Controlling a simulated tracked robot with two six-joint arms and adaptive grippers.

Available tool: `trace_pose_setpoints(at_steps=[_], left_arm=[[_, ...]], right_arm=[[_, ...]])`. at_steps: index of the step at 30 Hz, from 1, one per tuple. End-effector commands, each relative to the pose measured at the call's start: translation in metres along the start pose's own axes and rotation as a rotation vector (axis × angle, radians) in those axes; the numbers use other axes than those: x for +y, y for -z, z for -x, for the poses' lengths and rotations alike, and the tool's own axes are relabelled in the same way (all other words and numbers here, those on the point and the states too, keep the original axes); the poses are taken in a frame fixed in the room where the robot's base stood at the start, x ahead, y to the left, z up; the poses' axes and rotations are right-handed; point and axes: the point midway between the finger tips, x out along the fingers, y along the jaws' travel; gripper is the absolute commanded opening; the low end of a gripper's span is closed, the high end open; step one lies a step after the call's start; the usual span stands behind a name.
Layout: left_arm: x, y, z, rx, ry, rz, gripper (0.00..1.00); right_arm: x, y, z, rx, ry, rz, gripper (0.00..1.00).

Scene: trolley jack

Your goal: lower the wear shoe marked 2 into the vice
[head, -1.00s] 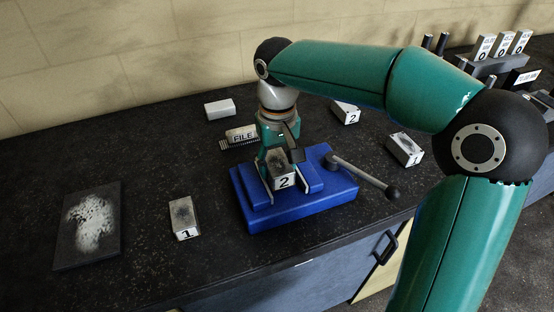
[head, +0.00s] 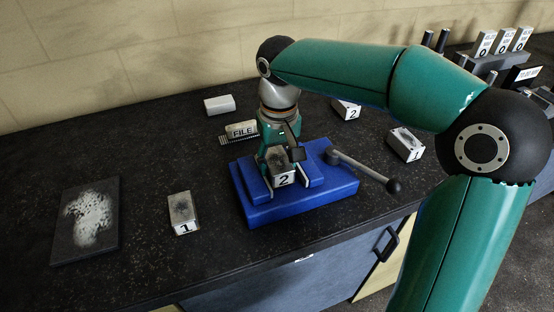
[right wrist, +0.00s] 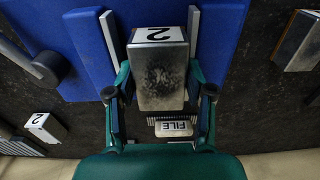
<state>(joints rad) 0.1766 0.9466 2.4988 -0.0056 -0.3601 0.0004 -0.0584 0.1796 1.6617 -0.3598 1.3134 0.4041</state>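The wear shoe marked 2 (head: 283,170) is a grey metal block with a dark worn patch and a white end label. My right gripper (head: 281,160) has its fingers on both sides of it and appears closed on it. The right wrist view shows the shoe (right wrist: 160,77) between the two fingers (right wrist: 160,92). The shoe is in the gap between the jaws of the blue vice (head: 335,188); a narrow space shows beside it. Whether its underside touches the vice is hidden. My left gripper is not in view.
The vice handle (head: 365,172) sticks out to the right. A shoe marked 1 (head: 182,210) and a dark plate (head: 88,220) lie left. A file block (head: 242,131), a pale block (head: 220,105), another shoe 2 (head: 346,110) and another shoe 1 (head: 406,143) lie around the vice.

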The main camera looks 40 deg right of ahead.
Motion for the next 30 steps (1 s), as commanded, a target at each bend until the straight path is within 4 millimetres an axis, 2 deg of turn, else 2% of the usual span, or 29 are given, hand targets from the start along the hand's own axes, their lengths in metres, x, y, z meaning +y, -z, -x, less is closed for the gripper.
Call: trace_pose_setpoints(at_steps=[1,5,21,26,30], left_arm=[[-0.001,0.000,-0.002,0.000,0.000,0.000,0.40],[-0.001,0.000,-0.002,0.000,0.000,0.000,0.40],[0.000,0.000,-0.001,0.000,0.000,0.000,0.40],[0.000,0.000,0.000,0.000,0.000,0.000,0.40],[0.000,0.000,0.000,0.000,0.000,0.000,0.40]], right_arm=[[0.001,-0.005,-0.012,-0.031,-0.015,0.007,0.60],[0.001,-0.005,-0.012,-0.032,-0.015,0.008,0.81],[-0.001,-0.004,-0.008,-0.029,-0.012,0.009,0.81],[-0.002,-0.003,0.008,-0.024,-0.010,0.010,0.81],[-0.003,-0.002,0.034,-0.021,-0.009,0.009,0.81]])
